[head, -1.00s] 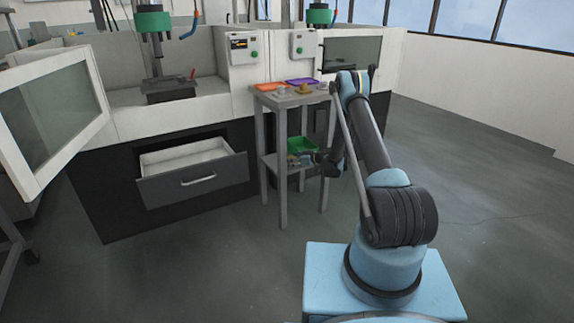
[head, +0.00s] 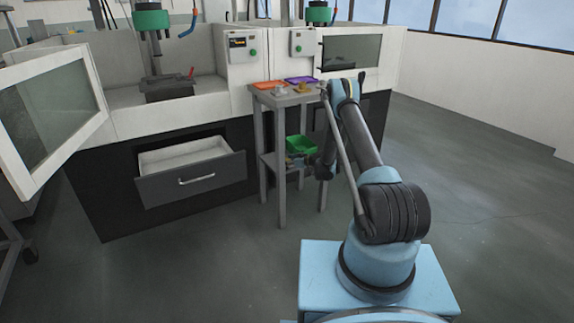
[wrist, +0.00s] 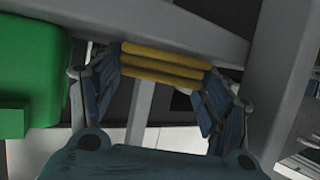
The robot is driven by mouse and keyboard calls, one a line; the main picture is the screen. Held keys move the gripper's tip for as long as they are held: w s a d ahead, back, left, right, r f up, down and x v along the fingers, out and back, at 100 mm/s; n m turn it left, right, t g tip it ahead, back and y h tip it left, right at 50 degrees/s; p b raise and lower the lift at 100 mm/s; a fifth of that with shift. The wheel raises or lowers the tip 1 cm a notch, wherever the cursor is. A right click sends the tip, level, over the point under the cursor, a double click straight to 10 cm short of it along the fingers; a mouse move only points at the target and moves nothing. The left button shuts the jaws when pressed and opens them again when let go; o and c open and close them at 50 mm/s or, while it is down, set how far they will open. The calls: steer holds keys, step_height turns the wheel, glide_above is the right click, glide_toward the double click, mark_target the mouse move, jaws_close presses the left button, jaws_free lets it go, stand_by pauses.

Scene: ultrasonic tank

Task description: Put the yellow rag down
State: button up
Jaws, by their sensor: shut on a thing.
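The yellow rag (wrist: 165,66) shows in the wrist view as a folded stack of several layers. My gripper (wrist: 160,76) is shut on it, with one finger at each end of the stack. A grey bar or shelf edge passes close behind the rag; I cannot tell whether they touch. In the head view my arm bends down in front of the grey stand (head: 282,185), and the rag cannot be made out there.
A green bin (head: 301,145) sits on the stand's lower shelf; it shows close at the left in the wrist view (wrist: 30,65). Orange (head: 268,86) and purple (head: 301,79) trays lie on top. An open drawer (head: 192,180) juts out at left. Floor at right is clear.

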steer(key=o, duration=0.8)
